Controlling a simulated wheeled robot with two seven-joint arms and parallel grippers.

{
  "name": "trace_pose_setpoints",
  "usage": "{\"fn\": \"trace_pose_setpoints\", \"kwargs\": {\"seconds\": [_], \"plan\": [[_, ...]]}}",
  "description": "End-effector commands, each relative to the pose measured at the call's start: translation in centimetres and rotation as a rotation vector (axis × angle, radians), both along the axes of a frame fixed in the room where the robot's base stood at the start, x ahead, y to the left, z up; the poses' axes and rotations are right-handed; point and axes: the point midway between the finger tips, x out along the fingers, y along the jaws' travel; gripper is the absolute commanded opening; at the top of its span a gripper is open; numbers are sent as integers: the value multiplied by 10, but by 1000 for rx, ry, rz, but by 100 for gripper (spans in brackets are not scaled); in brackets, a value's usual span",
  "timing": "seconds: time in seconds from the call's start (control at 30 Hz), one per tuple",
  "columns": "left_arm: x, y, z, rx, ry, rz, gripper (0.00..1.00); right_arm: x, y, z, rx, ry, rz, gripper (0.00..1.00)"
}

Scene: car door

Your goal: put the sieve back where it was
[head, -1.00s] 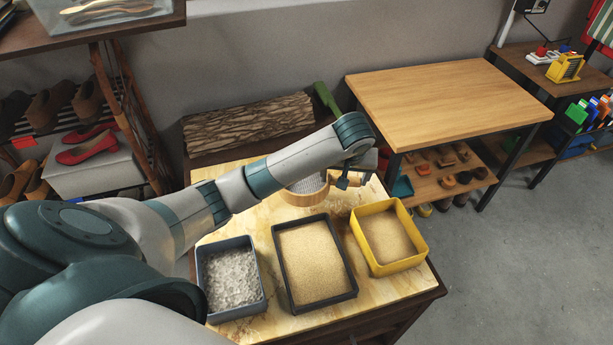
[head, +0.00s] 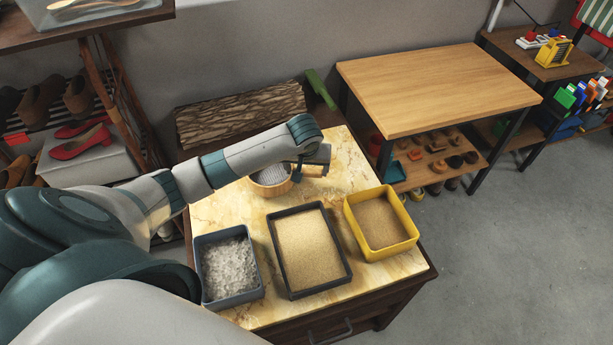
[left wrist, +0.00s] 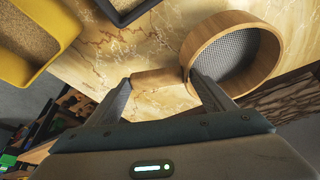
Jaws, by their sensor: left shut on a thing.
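The sieve, a round wooden ring with a grey mesh (head: 270,178), is at the back of the marble-topped table (head: 350,165), behind the dark tray. My left gripper (head: 312,171) is at its right side, partly hidden by my own arm. In the left wrist view, the sieve (left wrist: 232,55) is at the upper right, with its short wooden handle between the fingertips of my left gripper (left wrist: 160,78). The gripper is shut on that handle. I cannot tell whether the ring touches the tabletop. My right gripper is not in view.
On the table stand a grey tray of pale flaky material (head: 230,266), a dark tray of sand (head: 307,246) and a yellow tray of sand (head: 381,221). A bark-covered log (head: 240,115) lies behind. A wooden bench (head: 440,90) stands at the right.

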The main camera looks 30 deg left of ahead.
Motion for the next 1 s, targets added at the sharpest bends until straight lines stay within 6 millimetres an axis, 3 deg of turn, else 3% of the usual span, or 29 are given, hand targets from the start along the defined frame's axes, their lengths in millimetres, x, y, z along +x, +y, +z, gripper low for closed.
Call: {"fn": "trace_pose_setpoints", "kwargs": {"seconds": [0.3,0.73,0.77,0.8,0.83,1.0], "plan": [[-1,0,-33,1,1,-1,38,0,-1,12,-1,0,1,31],[-1,0,-40,0,1,0,38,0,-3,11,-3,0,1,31],[-1,0,-40,0,1,0,78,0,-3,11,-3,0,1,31],[-1,0,-40,0,1,0,87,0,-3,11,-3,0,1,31],[-1,0,-40,0,1,0,94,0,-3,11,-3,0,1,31],[-1,0,-40,0,1,0,94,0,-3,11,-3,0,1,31]]}}
